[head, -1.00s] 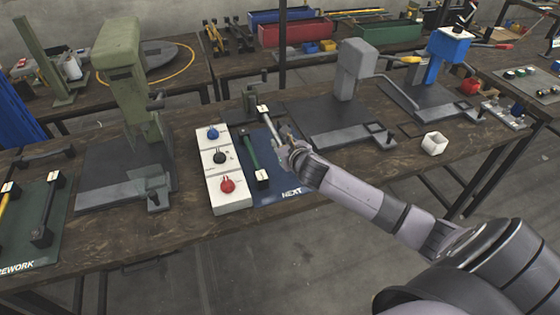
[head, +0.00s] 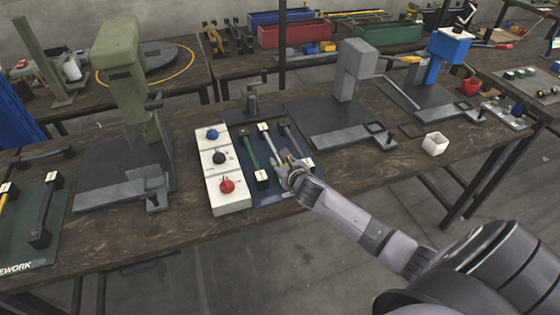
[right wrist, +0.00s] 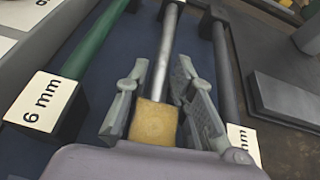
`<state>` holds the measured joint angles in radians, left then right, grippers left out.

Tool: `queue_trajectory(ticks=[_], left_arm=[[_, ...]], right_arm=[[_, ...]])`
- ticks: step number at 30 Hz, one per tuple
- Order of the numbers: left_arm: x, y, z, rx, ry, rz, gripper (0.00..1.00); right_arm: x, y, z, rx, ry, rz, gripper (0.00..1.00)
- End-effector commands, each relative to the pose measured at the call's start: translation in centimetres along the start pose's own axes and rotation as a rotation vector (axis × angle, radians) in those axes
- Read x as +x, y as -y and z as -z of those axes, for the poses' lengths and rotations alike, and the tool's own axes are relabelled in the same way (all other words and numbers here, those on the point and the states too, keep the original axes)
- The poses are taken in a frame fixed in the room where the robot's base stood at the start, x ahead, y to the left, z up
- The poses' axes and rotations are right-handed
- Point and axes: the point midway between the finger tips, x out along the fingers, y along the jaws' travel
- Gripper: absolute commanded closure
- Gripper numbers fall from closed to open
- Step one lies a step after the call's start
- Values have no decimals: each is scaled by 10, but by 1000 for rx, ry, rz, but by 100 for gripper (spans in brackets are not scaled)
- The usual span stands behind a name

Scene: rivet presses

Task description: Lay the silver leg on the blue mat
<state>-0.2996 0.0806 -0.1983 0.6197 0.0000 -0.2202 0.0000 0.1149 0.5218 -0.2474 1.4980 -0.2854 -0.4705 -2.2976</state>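The silver leg (head: 271,141) lies on the blue mat (head: 244,185), between a green leg (head: 250,150) and a dark grey leg (head: 290,138). In the right wrist view, the silver leg (right wrist: 168,55) runs away from me, its tan end block (right wrist: 153,122) near me. My right gripper (right wrist: 160,95) is open, with its fingers on either side of that near end; a gap shows beside the block. In the head view my right gripper (head: 284,162) is low over the mat's front right part and hides the leg's near end. My left gripper is not in view.
A white box with blue, black and red knobs (head: 220,158) stands left of the mat. A grey press (head: 355,75) is to the right, a green press (head: 125,80) to the left. A small white cup (head: 434,144) stands near the front edge. Several legs crowd the mat.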

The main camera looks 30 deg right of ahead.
Motion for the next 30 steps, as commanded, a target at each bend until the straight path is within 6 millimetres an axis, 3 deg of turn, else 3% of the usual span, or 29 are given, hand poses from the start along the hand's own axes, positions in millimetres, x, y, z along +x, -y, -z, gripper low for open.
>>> queue_trajectory(ticks=[8, 19, 23, 30], left_arm=[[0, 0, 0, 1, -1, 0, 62], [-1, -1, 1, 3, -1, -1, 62], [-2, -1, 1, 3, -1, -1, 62], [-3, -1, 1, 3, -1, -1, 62]], right_arm=[[0, 0, 0, 0, 0, 0, 57], [-3, 1, -1, -1, -1, 0, 57], [-18, 1, -1, -3, 0, -1, 57], [-65, 0, -1, -3, 0, -2, 57]])
